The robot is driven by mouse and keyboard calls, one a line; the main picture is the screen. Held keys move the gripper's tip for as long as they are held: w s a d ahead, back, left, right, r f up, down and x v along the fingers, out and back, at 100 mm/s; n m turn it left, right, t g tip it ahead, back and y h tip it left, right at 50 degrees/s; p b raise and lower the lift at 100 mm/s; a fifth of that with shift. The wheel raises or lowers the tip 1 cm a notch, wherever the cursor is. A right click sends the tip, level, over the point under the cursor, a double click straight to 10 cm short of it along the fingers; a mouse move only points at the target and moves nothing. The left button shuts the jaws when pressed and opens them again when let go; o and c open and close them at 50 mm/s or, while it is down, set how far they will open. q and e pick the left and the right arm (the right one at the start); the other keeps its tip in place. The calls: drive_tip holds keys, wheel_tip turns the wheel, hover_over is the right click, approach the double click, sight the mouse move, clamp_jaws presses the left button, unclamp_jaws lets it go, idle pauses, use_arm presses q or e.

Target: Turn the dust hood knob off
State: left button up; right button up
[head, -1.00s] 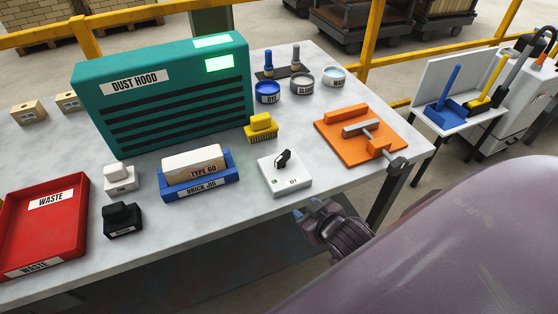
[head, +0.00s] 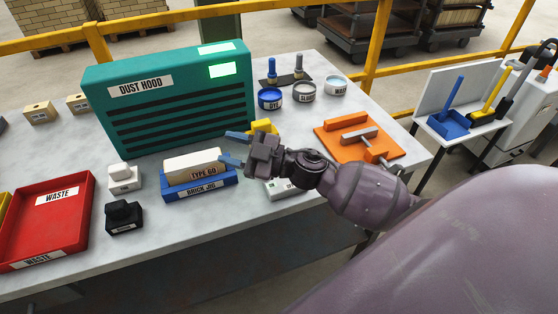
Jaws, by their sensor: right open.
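The teal dust hood (head: 170,100) stands at the back of the table with a lit green panel (head: 219,70). The white knob box (head: 279,190) is on the table right of the brick jig. My right arm covers most of it, and its black knob is hidden. My right gripper (head: 232,148) is open and empty, its blue-tipped fingers pointing left above the table, near the right end of the brick jig. My left gripper is not in view.
The blue brick jig (head: 201,190) holds a pale brick (head: 192,165). A yellow brush (head: 263,127) is partly behind my gripper. An orange board with a tool (head: 335,140) lies right. Dye, slurry and water cups stand behind. A red waste tray (head: 75,232) and white and black stamps are left.

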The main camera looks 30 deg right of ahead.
drive_tip(key=w+d+f+n+g+h, duration=0.2)
drive_tip(key=d+n+g+h, duration=0.4)
drive_tip(key=d+g+h, duration=0.7)
drive_tip(key=f+g+y, duration=0.1)
drive_tip(key=f, duration=0.2)
drive_tip(key=f+y, duration=0.1)
drive_tip(key=f, duration=0.1)
drive_tip(key=s+f+g+y, duration=0.1)
drive_tip(key=f, duration=0.2)
drive_tip(key=shift+f+g, duration=0.3)
drive_tip(key=shift+f, duration=0.05)
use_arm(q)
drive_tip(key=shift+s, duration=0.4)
use_arm(e)
drive_tip(key=shift+a+f, duration=0.3)
drive_tip(key=shift+f, duration=0.3)
drive_tip(key=shift+c, duration=0.2)
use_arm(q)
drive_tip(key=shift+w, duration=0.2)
use_arm(e)
clamp_jaws()
